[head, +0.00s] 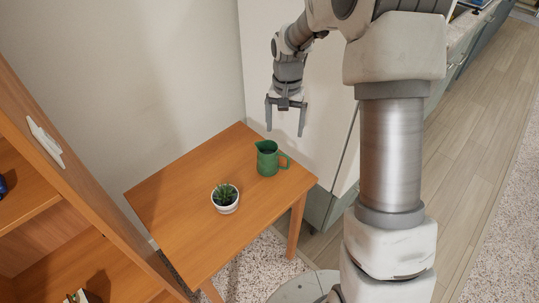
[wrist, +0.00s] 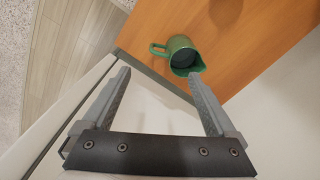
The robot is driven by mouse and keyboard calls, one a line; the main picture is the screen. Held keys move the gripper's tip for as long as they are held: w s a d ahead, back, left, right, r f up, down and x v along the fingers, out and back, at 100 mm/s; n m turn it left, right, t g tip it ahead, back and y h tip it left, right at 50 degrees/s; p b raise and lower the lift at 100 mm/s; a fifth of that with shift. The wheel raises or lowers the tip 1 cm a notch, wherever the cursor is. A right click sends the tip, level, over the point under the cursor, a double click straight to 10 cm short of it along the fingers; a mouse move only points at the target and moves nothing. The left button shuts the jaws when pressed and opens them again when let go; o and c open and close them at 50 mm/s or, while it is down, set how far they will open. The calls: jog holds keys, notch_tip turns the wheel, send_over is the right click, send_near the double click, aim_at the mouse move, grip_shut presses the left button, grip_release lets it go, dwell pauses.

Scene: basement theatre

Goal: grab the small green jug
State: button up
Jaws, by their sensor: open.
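The small green jug (head: 267,158) stands upright near the back right corner of a small wooden table (head: 170,208) in the head view. Its handle points right there. In the wrist view the jug (wrist: 180,55) shows beyond the fingertips, with its open top facing the camera and its handle to the left. My gripper (head: 285,117) is open and empty, above and apart from the jug. In the wrist view my gripper (wrist: 158,78) has its two fingers spread wide, with the jug nearer the right fingertip.
A small potted plant (head: 225,198) stands on the table in front of the jug. A wooden shelf unit (head: 75,215) is on the left. A white cabinet side (head: 330,110) stands close behind and right of the table. The table's left part is bare.

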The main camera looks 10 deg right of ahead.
aim_at(282, 168)
notch_tip(282, 168, down, 17)
jog(key=shift+f+b, duration=0.1)
jog(key=shift+b, duration=0.85)
grip_shut()
